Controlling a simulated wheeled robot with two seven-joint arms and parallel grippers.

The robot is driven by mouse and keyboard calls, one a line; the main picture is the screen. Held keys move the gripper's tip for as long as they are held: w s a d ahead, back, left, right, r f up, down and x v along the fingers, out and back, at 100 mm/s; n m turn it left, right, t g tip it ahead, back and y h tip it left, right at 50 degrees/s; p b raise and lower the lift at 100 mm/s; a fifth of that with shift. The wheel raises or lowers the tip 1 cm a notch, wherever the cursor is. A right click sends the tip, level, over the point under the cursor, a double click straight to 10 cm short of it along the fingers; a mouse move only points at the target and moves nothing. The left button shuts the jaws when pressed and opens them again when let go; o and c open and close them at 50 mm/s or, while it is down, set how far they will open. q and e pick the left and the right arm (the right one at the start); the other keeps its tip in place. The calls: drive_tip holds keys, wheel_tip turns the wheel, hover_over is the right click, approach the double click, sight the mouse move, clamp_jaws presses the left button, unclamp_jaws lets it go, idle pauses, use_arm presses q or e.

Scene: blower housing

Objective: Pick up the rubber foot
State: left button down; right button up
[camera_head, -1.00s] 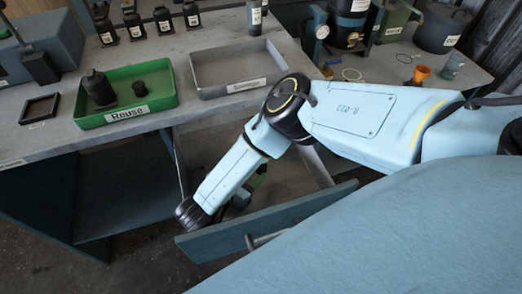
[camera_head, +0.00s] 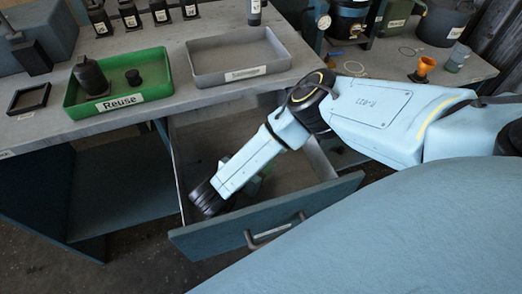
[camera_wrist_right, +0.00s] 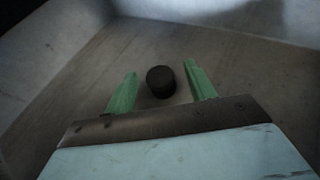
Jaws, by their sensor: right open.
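The rubber foot appears to be the short black cylinder (camera_wrist_right: 160,81) on the drawer floor in the right wrist view. My right gripper (camera_wrist_right: 160,70) is open, with one green finger on each side of the foot and visible gaps between. Whether the fingertips are low enough to flank it fully is hard to tell. My left gripper is not in view.
The drawer walls surround my right gripper. On the bench above are a green Reuse tray (camera_head: 117,105) holding two black parts, and an empty grey tray (camera_head: 240,79). A small black tray (camera_head: 28,98) lies at the left.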

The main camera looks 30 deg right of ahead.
drive_tip(key=shift+x, duration=1.25)
drive_tip(key=shift+a, duration=0.1)
drive_tip(key=c, duration=1)
drive_tip(key=shift+r, duration=0.15)
drive_tip(key=shift+c, duration=0.2)
